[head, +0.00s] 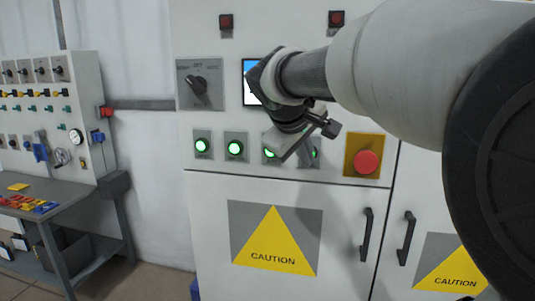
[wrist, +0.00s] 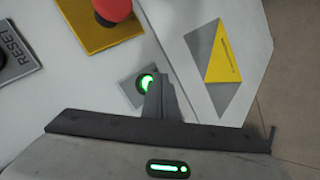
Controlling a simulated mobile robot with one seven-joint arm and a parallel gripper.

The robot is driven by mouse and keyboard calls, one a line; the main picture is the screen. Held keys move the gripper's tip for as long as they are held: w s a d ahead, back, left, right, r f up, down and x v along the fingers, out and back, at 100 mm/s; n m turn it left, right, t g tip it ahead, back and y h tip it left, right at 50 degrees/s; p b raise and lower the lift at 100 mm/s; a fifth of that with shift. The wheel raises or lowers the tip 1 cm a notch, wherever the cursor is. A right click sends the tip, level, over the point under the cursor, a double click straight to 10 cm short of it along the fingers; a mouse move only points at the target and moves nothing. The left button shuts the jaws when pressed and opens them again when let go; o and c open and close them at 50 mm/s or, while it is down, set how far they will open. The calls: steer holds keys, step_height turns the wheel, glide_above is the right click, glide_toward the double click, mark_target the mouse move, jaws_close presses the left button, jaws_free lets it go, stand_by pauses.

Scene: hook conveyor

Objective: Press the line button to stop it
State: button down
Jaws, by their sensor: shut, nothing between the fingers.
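The control panel (head: 219,115) carries a row of green-lit buttons, the left (head: 202,146), the second (head: 235,148) and a third (head: 269,152), with another partly hidden behind my gripper. Which one is the line button I cannot tell. My gripper (head: 277,151) is shut and empty, in front of the right part of this row. In the wrist view, the shut fingers (wrist: 155,82) lie over the edge of a green-lit button (wrist: 146,83) on a grey plate and partly cover it. Whether they touch it I cannot tell.
A red mushroom button (head: 367,162) on a yellow plate is right of the row; it also shows in the wrist view (wrist: 112,8). A RESET plate (wrist: 15,58) is nearby. Door handles (head: 367,234) stick out below. A workbench (head: 60,190) stands at left.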

steer(key=shift+w, duration=0.15)
steer(key=shift+w+d, duration=0.15)
steer(key=shift+w, duration=0.1)
steer(key=shift+w+d+p, duration=0.1)
steer(key=shift+w+p, duration=0.2)
steer(key=shift+w, duration=0.1)
stand_by(0.9)
steer(key=shift+s, duration=0.15)
steer(key=shift+s+a+b, duration=0.25)
steer(key=shift+s+b, duration=0.15)
steer(key=shift+s, duration=0.25)
steer(key=s, duration=0.1)
steer(key=s+a+b, duration=0.1)
steer(key=s, duration=0.1)
steer(key=s+b, duration=0.1)
steer(key=shift+s+a, duration=0.3)
steer(key=shift+s, duration=0.1)
steer(key=shift+d, duration=0.1)
stand_by(0.4)
